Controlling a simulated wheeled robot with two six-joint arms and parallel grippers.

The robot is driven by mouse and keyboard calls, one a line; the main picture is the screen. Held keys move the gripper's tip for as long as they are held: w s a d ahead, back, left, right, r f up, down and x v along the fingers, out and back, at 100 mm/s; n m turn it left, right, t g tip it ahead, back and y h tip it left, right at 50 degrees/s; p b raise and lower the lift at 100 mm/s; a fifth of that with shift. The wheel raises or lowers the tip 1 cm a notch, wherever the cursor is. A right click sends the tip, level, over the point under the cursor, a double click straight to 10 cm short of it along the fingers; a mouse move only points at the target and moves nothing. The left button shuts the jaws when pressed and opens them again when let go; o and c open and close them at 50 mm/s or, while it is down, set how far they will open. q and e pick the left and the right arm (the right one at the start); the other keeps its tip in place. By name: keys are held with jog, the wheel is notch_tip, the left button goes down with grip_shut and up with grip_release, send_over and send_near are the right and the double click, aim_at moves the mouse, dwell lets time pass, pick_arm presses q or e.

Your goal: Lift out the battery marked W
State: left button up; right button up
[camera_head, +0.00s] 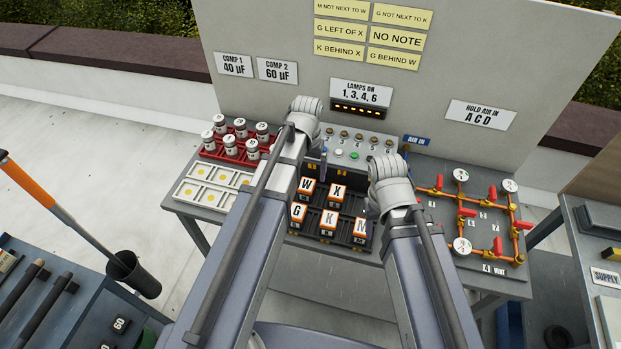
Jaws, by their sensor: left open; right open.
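The battery marked W (307,188) is a small block with a white lettered top and orange sides. It stands in the back row of a dark tray (345,243), at the left, beside battery X (337,192). Batteries G (299,213), K (329,221) and M (361,229) stand in the front row. My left gripper (323,165) is open, just behind and right of W in the picture, and its jaws are mostly hidden by my arm. My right gripper (367,206) is open near M, also partly hidden. I see no battery held by either.
Yellow notes (397,39) and a lamp display (358,111) are on the upright panel. A red rack of capacitors (238,143) and a white tray (211,185) lie left of the batteries. Orange piping with gauges (462,210) stands at the right. My forearms cover the front middle.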

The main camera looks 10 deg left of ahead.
aim_at(307, 184)
pick_arm(q)
jog(key=shift+w, duration=0.3)
jog(key=shift+s+f+b, duration=0.1)
jog(key=shift+f+b, duration=0.1)
jog(key=shift+b, duration=0.1)
notch_tip(307, 184, down, 2)
jog(key=shift+f+b, duration=0.1)
jog(key=shift+b, duration=1)
pick_arm(e)
jog(key=f, duration=0.2)
jog(key=shift+w+f, duration=0.25)
jog(key=shift+f, duration=0.1)
pick_arm(q)
jog(key=f+b, duration=0.5)
jog(key=shift+a+f, duration=0.15)
jog(key=shift+a, duration=0.1)
pick_arm(e)
notch_tip(307, 184, down, 5)
jog(key=shift+f, duration=0.1)
pick_arm(q)
grip_shut()
